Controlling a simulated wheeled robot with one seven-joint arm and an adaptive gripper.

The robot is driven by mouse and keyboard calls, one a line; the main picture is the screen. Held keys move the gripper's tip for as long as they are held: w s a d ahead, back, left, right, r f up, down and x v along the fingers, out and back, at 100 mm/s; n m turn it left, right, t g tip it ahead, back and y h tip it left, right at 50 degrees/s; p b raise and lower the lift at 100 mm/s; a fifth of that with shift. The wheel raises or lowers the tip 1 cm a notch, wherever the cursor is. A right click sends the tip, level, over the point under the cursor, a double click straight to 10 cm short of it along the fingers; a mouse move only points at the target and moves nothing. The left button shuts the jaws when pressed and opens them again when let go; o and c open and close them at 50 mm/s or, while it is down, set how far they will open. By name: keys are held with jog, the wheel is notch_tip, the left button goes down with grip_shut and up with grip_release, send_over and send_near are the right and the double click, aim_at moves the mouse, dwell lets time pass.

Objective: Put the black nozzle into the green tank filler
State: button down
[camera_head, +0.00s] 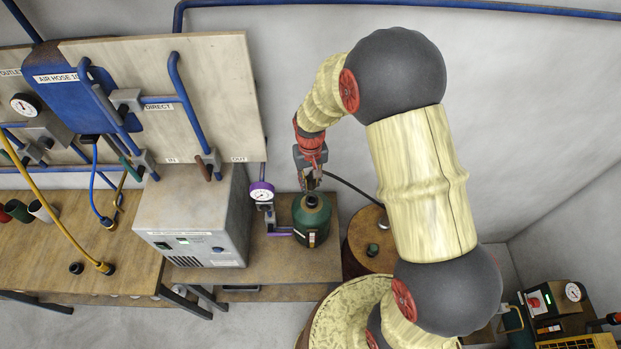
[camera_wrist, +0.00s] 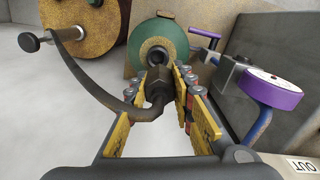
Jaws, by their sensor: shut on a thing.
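The green tank (camera_head: 312,222) stands on the wooden bench, below my gripper (camera_head: 310,180) in the head view. The tank also shows at the top centre of the wrist view (camera_wrist: 178,35), with its round filler (camera_wrist: 156,48) facing me. My gripper in the wrist view (camera_wrist: 163,82) is shut on the black nozzle (camera_wrist: 156,90), which sits between the yellow and grey fingers. The nozzle points at the filler and overlaps its lower edge in the picture. I cannot tell whether the tip touches the filler. A black hose (camera_wrist: 80,72) trails from the nozzle.
The hose runs to a rusty drum (camera_head: 368,238) right of the tank. A purple gauge (camera_head: 262,192) and its purple pipe stand close left of the tank; the gauge also shows in the wrist view (camera_wrist: 272,88). A grey box unit (camera_head: 195,215) stands farther left.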

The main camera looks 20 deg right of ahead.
jog(key=shift+w, duration=0.1)
jog(key=shift+s+d+f, duration=0.2)
jog(key=shift+d+f, duration=0.05)
jog(key=shift+d, duration=0.2)
jog(key=shift+w+a+f+b, duration=0.1)
jog(key=shift+a+f+b, duration=0.2)
jog(key=shift+f+b, duration=0.15)
jog(key=shift+d+f+b, duration=0.2)
jog(key=shift+f+b, duration=0.25)
jog(key=shift+f, duration=0.35)
jog(key=shift+a+f, duration=0.1)
jog(key=shift+f, duration=0.4)
jog(key=shift+f+b, duration=1.8)
jog(key=shift+f, duration=0.4)
jog(key=c, duration=1.6)
grip_release()
jog(key=o, duration=0.4)
